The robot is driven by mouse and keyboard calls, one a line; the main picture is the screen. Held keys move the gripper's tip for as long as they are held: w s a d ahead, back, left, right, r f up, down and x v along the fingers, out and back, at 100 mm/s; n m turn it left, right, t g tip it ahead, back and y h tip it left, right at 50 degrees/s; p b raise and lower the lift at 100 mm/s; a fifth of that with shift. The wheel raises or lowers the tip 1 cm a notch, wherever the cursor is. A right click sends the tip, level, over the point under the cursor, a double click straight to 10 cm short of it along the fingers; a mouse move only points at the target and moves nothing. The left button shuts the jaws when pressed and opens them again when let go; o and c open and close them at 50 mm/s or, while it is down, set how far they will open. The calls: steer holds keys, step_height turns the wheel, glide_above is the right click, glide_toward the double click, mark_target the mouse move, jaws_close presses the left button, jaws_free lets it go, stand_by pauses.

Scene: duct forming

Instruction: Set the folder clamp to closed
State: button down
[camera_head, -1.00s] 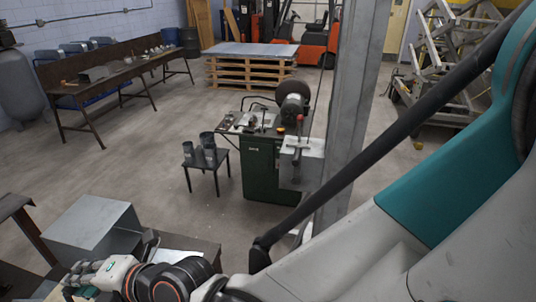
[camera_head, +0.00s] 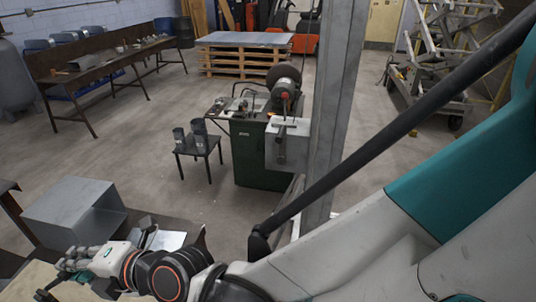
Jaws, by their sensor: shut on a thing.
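My gripper (camera_head: 62,275) is at the lower left, at the end of my arm, over a pale board or bench surface (camera_head: 28,282). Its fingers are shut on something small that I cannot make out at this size. A grey sheet-metal box (camera_head: 72,208) stands just behind the gripper. Bright bent metal (camera_head: 165,240) lies on a dark surface right of the box. I cannot pick out the folder clamp or tell its position; the picture's lower edge and my arm cut off much of this area.
A green machine (camera_head: 258,160) with a grinding head stands mid-room beside a grey post (camera_head: 335,110). A small dark table (camera_head: 200,148) holds metal cylinders. A long workbench (camera_head: 98,68) is at the back left. Open floor (camera_head: 120,140) lies between.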

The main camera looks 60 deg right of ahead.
steer(key=shift+s+d+f, duration=0.2)
steer(key=shift+f, duration=0.55)
steer(key=c, duration=1.5)
jaws_free()
steer(key=shift+r, duration=0.1)
steer(key=shift+r, duration=0.15)
steer(key=shift+s+a+r, duration=0.15)
steer(key=shift+r, duration=2.3)
steer(key=shift+s+a+r, duration=0.1)
steer(key=shift+r, duration=2.35)
